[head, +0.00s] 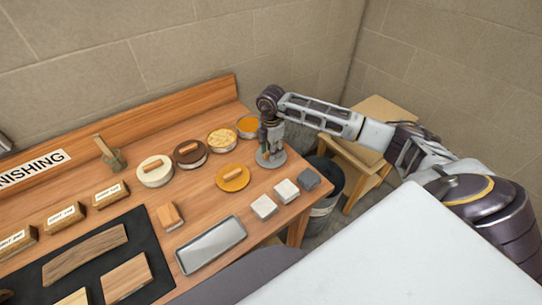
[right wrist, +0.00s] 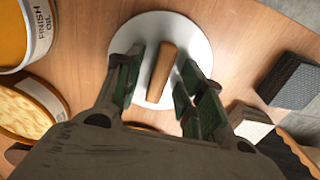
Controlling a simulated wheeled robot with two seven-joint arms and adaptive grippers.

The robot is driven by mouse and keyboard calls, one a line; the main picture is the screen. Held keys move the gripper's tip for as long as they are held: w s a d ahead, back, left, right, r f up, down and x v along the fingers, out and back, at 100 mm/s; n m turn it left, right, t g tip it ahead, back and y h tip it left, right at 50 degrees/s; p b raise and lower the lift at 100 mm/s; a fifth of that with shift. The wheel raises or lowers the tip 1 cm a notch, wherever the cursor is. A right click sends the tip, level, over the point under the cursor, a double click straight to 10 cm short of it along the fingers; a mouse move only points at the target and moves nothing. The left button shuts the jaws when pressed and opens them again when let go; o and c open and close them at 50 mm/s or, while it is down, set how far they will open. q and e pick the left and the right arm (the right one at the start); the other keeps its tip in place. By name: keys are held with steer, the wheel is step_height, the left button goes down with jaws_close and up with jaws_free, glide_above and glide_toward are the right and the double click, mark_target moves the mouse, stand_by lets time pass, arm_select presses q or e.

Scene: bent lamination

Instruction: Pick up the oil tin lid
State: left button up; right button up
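The oil tin lid (head: 272,163) is a pale round disc lying flat on the wooden bench, close to the open finish oil tin (head: 248,126). In the right wrist view the lid (right wrist: 194,32) shows a wooden bar handle (right wrist: 161,70) on top. My right gripper (head: 270,145) is directly above the lid, pointing down. In the right wrist view its two fingers (right wrist: 162,80) are spread on either side of the handle, with gaps visible. The labelled oil tin (right wrist: 38,35) is at the upper left there. My left gripper is not in view.
Other tins stand to the left, one with yellow flakes (head: 221,138). An orange disc with a wooden handle (head: 233,178) lies left of the lid. Small blocks (head: 286,190) lie in front, beside a metal tray (head: 211,245). A bin (head: 324,187) stands beyond the bench's right edge.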

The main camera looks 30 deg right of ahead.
jaws_close()
steer(key=shift+r, duration=0.15)
step_height(320, 180, up, 10)
steer(key=b, duration=0.1)
stand_by(0.6)
steer(key=shift+f, duration=0.2)
